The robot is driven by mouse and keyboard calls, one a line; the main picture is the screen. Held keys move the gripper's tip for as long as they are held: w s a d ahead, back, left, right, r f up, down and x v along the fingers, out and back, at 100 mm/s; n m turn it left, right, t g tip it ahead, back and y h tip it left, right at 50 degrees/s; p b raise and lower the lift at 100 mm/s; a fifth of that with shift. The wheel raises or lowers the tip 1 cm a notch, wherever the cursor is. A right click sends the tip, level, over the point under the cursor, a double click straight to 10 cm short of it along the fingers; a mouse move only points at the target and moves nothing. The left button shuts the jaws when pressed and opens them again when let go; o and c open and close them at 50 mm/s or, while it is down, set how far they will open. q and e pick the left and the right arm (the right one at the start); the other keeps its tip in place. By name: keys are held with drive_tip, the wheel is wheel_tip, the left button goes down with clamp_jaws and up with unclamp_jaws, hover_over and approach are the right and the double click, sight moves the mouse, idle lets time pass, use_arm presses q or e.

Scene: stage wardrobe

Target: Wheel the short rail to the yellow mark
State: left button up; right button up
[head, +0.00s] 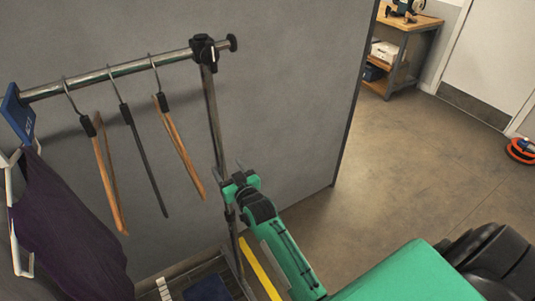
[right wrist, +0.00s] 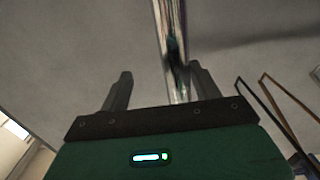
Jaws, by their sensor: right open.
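The short rail is a chrome garment rack. Its top bar (head: 120,75) slopes up to a black clamp (head: 203,47), and its upright post (head: 212,110) runs down from there. My right gripper (head: 227,170) is at the post, open. In the right wrist view the post (right wrist: 168,30) shows between the two open fingers (right wrist: 162,88), closer to the right one. The fingers are not closed on it. A yellow strip (head: 260,270) lies low by the post's foot, partly beside my green arm; I cannot tell whether it is the whole mark. My left gripper is not in view.
Wooden and dark hangers (head: 110,180) and a dark purple garment (head: 65,230) hang from the bar. A blue tag (head: 18,118) is at its left. A grey partition (head: 285,80) stands behind. Open floor (head: 420,160) lies right, with a shelf unit (head: 400,50) at the back.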

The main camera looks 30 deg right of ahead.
drive_tip(key=d, duration=1.1)
drive_tip(key=shift+d+p, duration=0.15)
drive_tip(key=shift+p, duration=0.15)
idle(0.8)
drive_tip(key=s+p, duration=0.4)
drive_tip(key=s, duration=0.7)
drive_tip(key=shift+s+d+p, duration=0.2)
drive_tip(key=shift+s+p, duration=0.15)
drive_tip(key=shift+p, duration=0.05)
